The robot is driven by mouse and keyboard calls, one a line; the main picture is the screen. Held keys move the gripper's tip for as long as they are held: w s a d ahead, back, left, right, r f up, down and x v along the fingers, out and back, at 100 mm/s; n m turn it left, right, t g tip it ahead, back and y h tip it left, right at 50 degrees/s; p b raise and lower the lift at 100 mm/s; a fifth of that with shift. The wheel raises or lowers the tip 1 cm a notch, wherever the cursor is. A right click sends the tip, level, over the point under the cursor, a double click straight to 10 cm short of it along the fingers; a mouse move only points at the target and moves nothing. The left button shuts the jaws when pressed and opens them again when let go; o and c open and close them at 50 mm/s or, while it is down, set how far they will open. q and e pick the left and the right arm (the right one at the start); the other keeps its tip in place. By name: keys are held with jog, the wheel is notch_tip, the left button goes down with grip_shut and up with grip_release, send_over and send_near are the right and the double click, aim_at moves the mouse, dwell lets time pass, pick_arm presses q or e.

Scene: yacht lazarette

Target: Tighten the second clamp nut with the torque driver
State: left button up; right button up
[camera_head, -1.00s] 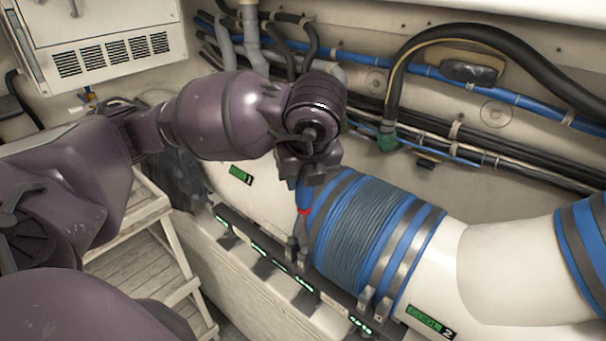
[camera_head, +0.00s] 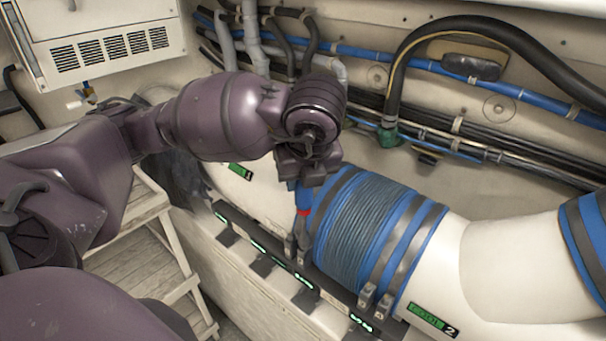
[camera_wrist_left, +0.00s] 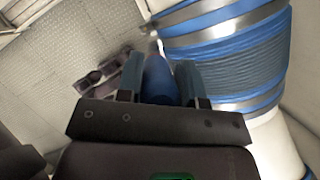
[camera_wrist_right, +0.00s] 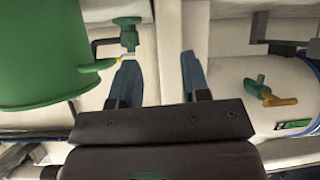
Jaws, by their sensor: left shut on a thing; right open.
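My left gripper (camera_head: 305,180) is shut on the torque driver (camera_head: 303,197), a blue handle with a red band. It points down at the left end of the ribbed blue hose (camera_head: 358,230), beside the left pair of clamp blocks (camera_head: 298,246). Contact between its tip and a nut cannot be made out. The driver also shows between the fingers in the left wrist view (camera_wrist_left: 158,80). Another pair of clamp blocks (camera_head: 375,300) sits at the hose's right end. My right gripper (camera_wrist_right: 160,85) is open and empty, seen only in the right wrist view.
A dark strip with green-lit marks (camera_head: 268,255) runs below the hose. Wooden steps (camera_head: 145,235) stand to the left. Cables and pipes (camera_head: 450,130) line the back wall. A green container (camera_wrist_right: 40,55) and green valve (camera_wrist_right: 127,32) stand near my right gripper.

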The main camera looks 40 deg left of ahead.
pick_arm(q)
jog(key=shift+f, duration=0.4)
pick_arm(e)
jog(key=shift+f, duration=0.4)
pick_arm(q)
jog(key=shift+m+b, duration=0.3)
jog(key=shift+b, duration=0.2)
pick_arm(e)
jog(key=shift+s+f, duration=0.1)
jog(key=shift+f, duration=0.25)
pick_arm(q)
jog(key=shift+m+t+h+b, duration=0.65)
jog(key=shift+m+b, duration=0.5)
jog(key=shift+m, duration=0.65)
pick_arm(e)
jog(key=shift+s+f+g, duration=0.15)
jog(key=shift+s+f, duration=0.05)
jog(key=shift+f, duration=0.6)
jog(key=shift+s+f+g, duration=0.15)
jog(key=shift+s+f, duration=0.05)
jog(key=shift+f, duration=0.6)
